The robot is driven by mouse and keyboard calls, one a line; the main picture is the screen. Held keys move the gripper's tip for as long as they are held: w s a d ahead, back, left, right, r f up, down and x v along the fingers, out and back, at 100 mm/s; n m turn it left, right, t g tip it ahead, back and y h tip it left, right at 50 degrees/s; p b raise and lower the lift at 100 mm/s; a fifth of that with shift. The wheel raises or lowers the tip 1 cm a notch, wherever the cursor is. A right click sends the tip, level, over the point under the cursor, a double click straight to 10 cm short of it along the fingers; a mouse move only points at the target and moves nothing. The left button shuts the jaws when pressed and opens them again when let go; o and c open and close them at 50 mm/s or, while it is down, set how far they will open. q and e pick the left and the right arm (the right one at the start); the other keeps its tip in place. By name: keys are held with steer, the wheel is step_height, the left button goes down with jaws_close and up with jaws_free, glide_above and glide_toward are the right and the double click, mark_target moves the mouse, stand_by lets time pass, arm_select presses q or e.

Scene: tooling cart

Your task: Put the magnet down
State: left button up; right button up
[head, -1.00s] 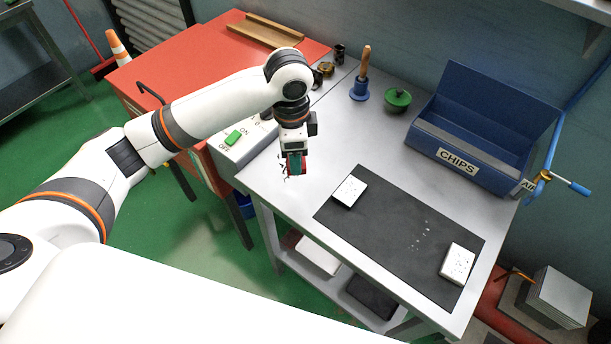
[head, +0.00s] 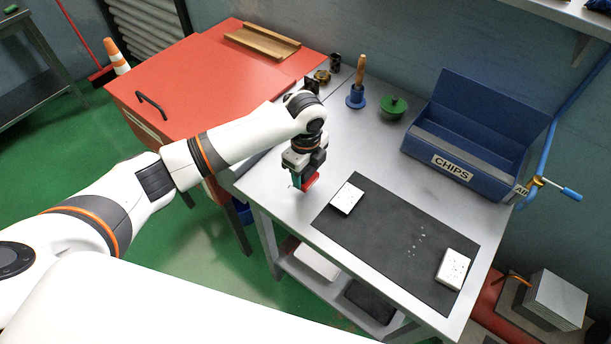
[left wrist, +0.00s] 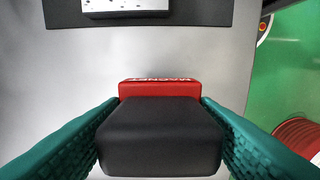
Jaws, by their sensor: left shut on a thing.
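The magnet (left wrist: 160,135) is a block with a black top and a red body marked with white lettering. In the left wrist view it sits between the teal finger pads of my left gripper (left wrist: 160,140), which is shut on it. In the head view my left gripper (head: 302,184) points down over the left part of the grey cart top (head: 270,185), and the red side of the magnet (head: 311,180) shows. I cannot tell whether the magnet touches the surface. My right gripper is not in view.
A dark mat (head: 395,240) with two speckled white blocks (head: 346,198) (head: 454,268) lies to the right. A blue CHIPS box (head: 470,140), a green-lidded pot (head: 393,107) and a wooden-handled tool (head: 357,85) stand behind. A red cabinet (head: 200,85) is at the left.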

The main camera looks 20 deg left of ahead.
mark_target(306, 179)
arm_select(q)
step_height(306, 179, down, 2)
steer(key=shift+f, duration=0.4)
steer(key=shift+f, duration=0.15)
steer(key=o, duration=1)
steer(key=shift+c, duration=0.2)
steer(key=shift+r, duration=0.55)
step_height(306, 179, up, 11)
steer(key=shift+r+b, duration=0.15)
steer(key=shift+b, duration=0.45)
